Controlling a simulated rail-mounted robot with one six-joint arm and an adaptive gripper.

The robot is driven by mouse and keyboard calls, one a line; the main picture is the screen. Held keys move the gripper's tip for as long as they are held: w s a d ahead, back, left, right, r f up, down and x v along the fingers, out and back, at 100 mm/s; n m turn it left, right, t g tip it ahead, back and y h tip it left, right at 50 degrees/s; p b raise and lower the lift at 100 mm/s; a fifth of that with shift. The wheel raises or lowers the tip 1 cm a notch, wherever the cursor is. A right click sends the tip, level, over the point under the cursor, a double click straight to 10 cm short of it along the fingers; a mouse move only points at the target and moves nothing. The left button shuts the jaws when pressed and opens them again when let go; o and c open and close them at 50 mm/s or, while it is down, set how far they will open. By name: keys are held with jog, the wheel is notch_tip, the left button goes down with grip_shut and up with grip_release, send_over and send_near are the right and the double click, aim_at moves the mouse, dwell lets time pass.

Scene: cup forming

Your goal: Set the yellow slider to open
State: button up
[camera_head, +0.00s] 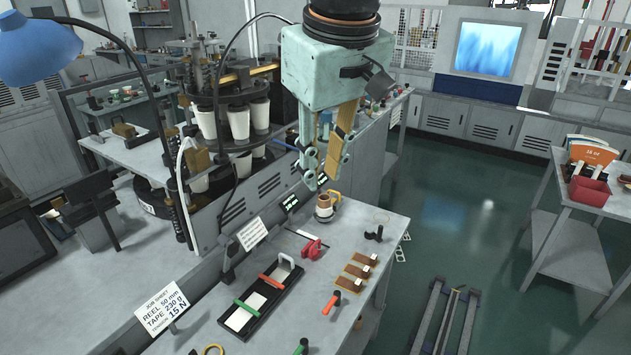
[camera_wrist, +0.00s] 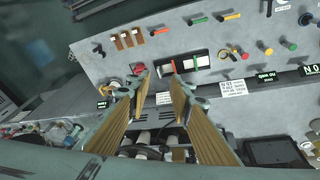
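I cannot pick out a yellow slider with certainty in either view. A yellow-gold horizontal bar (camera_head: 250,74) sits on the cup machine at left in the head view. A yellow ring (camera_head: 213,350) lies at the bottom edge of the head view, and a small yellow piece (camera_wrist: 244,55) shows in the wrist view.
A black tray (camera_head: 240,330) with red and green bars lies on the grey bench (camera_head: 385,222). Beside it are several brown blocks (camera_head: 350,284), a red clamp (camera_head: 311,249) and an orange-handled tool (camera_head: 332,302). Stacked white cups (camera_head: 238,121) fill the machine at left.

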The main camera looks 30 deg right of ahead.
jog(key=w+d+f+n+p, duration=0.1)
jog(key=w+d, duration=0.2)
jog(key=w, duration=0.5)
jog(key=w+d+p, duration=0.1)
jog(key=w+d, duration=0.2)
jog(key=w, duration=0.4)
jog(key=n+g+h+p, duration=0.1)
jog(key=n+g+p, duration=0.1)
jog(key=n+p, duration=0.3)
send_over(334, 192)
jog(key=s+a, duration=0.2)
notch_tip(334, 192, down, 25)
jog(key=m, duration=0.1)
jog(key=shift+w+a+r+p, duration=0.1)
jog(key=shift+w+p, duration=0.1)
jog(key=shift+p, duration=0.15)
jog(key=shift+w+d+f+p, duration=0.1)
jog(key=shift+w+d+f, duration=0.25)
jog(key=shift+f, duration=1.9)
jog(key=shift+w+d+f+p, duration=0.1)
jog(key=shift+d+f, duration=0.3)
jog(key=shift+f, duration=1.85)
jog(key=shift+w+d+f+p, duration=0.1)
jog(key=shift+w+d+f, duration=0.25)
jog(key=shift+f, duration=1.9)
jog(key=shift+s, duration=0.1)
grip_shut()
